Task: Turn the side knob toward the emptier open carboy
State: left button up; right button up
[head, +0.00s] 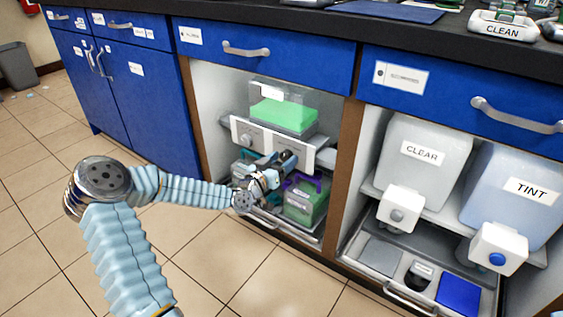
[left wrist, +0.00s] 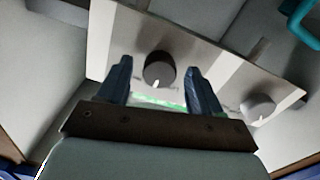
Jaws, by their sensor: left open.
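A white panel (head: 240,129) fronts the shelf in the left open cabinet. It carries a grey knob (head: 246,139) on its left. My left gripper (head: 289,160) is at the panel's right part, over the area of a second, dark knob (left wrist: 159,68). In the left wrist view the open fingers (left wrist: 158,80) lie on either side of this dark knob; contact cannot be told. Its white mark points down in that view. A carboy with a purple handle and green content (head: 305,205) stands below. A teal-handled carboy (head: 243,168) is beside it, partly hidden by my gripper. My right gripper is not in view.
A clear tank with green liquid (head: 283,115) sits above the panel. The right cabinet holds the CLEAR container (head: 425,160) and the TINT container (head: 520,195), with a pull-out tray (head: 405,298) beneath. Brown cabinet posts flank the left opening.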

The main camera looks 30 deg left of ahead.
pick_arm(q)
jog(key=shift+c, duration=0.4)
jog(key=c, duration=1)
jog(key=shift+n, duration=0.3)
jog(key=n+p, duration=0.1)
jog(key=n, duration=0.2)
jog(key=shift+r+n+p, duration=0.1)
jog(key=shift+n+p, duration=0.2)
jog(key=shift+p, duration=0.05)
jog(key=n+p, duration=0.1)
jog(key=n, duration=0.3)
jog(key=shift+n, duration=0.3)
jog(key=o, duration=1.1)
